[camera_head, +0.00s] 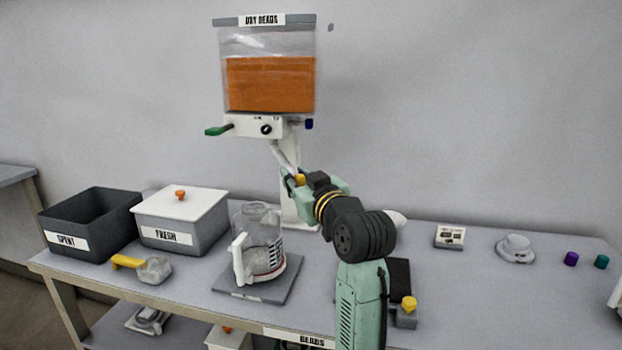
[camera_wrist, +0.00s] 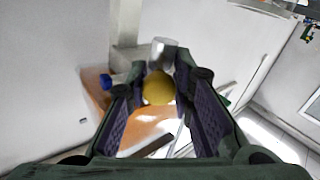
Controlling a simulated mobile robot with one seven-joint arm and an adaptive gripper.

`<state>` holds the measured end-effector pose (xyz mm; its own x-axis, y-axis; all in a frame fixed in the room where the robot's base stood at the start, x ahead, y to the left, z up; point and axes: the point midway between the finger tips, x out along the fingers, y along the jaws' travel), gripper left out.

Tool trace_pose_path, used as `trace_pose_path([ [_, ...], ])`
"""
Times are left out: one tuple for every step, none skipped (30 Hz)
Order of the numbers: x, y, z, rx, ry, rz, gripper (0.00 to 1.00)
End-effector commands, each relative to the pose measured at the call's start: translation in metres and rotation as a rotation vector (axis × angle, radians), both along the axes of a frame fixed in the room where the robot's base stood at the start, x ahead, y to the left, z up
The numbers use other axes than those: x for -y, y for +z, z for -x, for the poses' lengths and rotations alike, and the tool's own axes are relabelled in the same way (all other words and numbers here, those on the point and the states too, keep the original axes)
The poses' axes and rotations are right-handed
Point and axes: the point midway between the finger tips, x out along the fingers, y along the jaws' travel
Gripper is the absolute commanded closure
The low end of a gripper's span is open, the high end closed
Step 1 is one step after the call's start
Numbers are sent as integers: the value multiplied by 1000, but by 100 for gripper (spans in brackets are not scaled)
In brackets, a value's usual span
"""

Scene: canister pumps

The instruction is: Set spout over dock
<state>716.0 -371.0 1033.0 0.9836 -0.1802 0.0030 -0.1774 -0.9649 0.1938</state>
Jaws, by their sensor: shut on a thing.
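The white spout (camera_head: 284,156) hangs below the dispenser (camera_head: 270,84) of orange beads and slants down to the right. My gripper (camera_head: 297,182) is shut on the yellow knob (camera_head: 300,179) at the spout's lower end. In the wrist view the knob (camera_wrist: 158,88) sits between the fingertips (camera_wrist: 160,85), with the spout's pale end (camera_wrist: 163,52) just beyond it. A clear jug (camera_head: 259,248) with a white handle stands upright on a grey square plate (camera_head: 236,292), which may be the dock. The spout's end is above and to the right of the jug. My gripper partly hides the spout's tip.
An open dark bin marked SPENT (camera_head: 68,240) and a lidded FRESH bin (camera_head: 180,236) stand at left. A yellow-handled scoop (camera_head: 153,270) lies before them. A black plate (camera_head: 399,272) is partly hidden by my arm. A small device (camera_head: 450,236) stands at right.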

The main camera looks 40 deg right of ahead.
Motion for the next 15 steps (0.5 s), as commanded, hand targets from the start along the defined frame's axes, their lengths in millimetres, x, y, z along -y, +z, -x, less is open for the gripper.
trace_pose_path([
  [-10,2,-2,3,-42,6,100],
  [-14,2,-3,4,-70,5,100],
  [-20,3,-5,3,-106,4,100],
  [-24,3,-6,2,-133,4,100],
  [-28,3,-8,2,-162,4,100],
  [-33,3,-10,2,-197,3,100],
  [-37,3,-11,1,-225,3,100],
  [-41,3,-13,1,-253,2,100],
  [-46,3,-16,0,-286,2,100],
  [-49,3,-18,0,-313,2,100],
  [-52,3,-20,0,-338,1,100],
  [-56,2,-22,-1,-372,2,100],
  [-59,2,-25,-3,-395,0,100],
  [-61,2,-26,-3,-419,1,100],
  [-64,2,-29,-3,-450,1,100],
])
